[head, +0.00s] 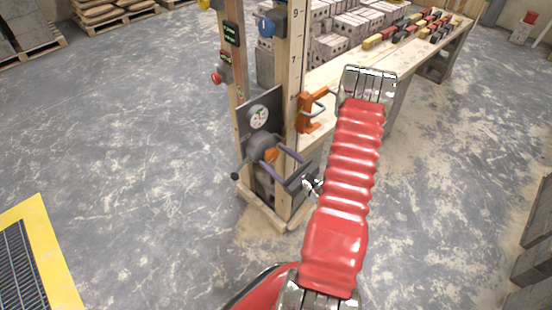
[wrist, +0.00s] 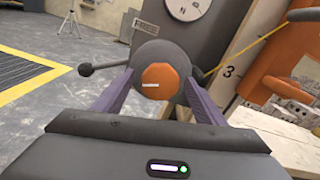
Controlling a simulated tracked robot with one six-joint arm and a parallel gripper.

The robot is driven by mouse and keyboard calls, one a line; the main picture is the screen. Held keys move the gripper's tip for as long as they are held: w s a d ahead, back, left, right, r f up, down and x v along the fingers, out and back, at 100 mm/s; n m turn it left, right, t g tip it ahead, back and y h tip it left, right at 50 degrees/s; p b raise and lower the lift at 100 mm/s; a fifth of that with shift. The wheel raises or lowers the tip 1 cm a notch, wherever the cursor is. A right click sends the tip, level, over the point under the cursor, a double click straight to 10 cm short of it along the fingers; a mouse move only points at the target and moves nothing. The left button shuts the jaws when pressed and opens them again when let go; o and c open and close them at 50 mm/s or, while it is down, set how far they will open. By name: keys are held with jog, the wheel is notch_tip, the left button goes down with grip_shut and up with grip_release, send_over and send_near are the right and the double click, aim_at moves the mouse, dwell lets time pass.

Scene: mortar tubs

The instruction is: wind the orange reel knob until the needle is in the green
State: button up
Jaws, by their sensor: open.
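The orange reel knob (wrist: 160,74) sits at the centre of a round grey reel (wrist: 149,50), with a pale mark across its face. It shows small in the head view (head: 271,155). My gripper (wrist: 160,90) is open, with one purple finger on each side of the knob. Whether the fingers touch it, I cannot tell. My gripper (head: 268,153) also shows at the reel in the head view. The white dial (head: 258,117) is on the dark plate above the reel; its needle is too small to read surely. The wrist view cuts off the dial's top (wrist: 187,8).
A crank arm with a black ball (wrist: 85,70) sticks out left of the reel. An orange clamp (head: 312,110) is on the post to the right. A workbench (head: 350,70) stands behind. A yellow-edged floor grate (head: 25,265) lies left; the floor between is clear.

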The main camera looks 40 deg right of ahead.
jog(key=c, duration=1)
jog(key=shift+c, duration=0.2)
jog(key=shift+m, duration=2.4)
jog(key=o, duration=1)
jog(key=shift+o, duration=0.2)
jog(key=shift+s, duration=0.15)
jog(key=s, duration=1.3)
jog(key=shift+s+d, duration=0.25)
jog(key=shift+s, duration=0.05)
